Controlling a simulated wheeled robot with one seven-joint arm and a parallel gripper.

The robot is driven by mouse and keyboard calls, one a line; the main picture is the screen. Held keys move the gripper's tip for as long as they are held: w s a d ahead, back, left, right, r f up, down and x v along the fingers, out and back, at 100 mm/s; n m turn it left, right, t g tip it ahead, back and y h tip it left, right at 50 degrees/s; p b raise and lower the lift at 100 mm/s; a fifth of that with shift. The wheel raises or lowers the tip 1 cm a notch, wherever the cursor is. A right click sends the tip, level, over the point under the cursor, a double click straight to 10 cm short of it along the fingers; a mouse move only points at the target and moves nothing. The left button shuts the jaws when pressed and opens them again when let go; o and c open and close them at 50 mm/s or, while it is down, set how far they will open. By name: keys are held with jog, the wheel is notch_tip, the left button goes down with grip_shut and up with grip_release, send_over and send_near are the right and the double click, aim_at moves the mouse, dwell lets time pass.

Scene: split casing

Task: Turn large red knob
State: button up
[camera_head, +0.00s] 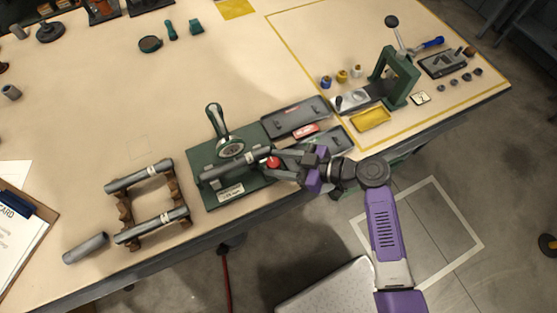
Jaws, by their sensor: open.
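The large red knob (273,162) is a small round red shape at the right end of a grey cylinder on a dark green fixture (207,190). My gripper (279,163) comes in from the right, with its fingers at the knob, one above and one below it. The jaws are open. I cannot tell whether a finger touches the knob. The fingers hide part of the knob and the fixture's right edge.
Grey trays (296,118) lie just behind my gripper. A wooden rack (124,208) with grey cylinders stands left of the fixture, and a loose cylinder (86,248) lies near the front edge. A green press (400,78) stands at the right. The table's middle left is clear.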

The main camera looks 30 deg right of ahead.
grip_shut()
jog(key=shift+m+t, duration=0.3)
jog(key=shift+s+a+f+m+t+h+b, duration=0.15)
jog(key=shift+m+t+h+b, duration=0.3)
jog(key=shift+h, duration=0.35)
jog(key=shift+s+a+m+t+h, duration=0.15)
jog(key=shift+m+t+h, duration=0.4)
jog(key=shift+m+h, duration=0.55)
jog(key=m+h+p, duration=0.1)
jog(key=m+t+h+p, duration=0.1)
jog(key=shift+a+r+m+h, duration=0.1)
jog(key=shift+r+m+h, duration=0.25)
jog(key=shift+r+h, duration=0.05)
jog(key=shift+f+m+h+p, duration=0.1)
jog(key=shift+m+h+p, duration=0.5)
jog(key=shift+h+p, duration=0.1)
jog(key=shift+f, duration=0.1)
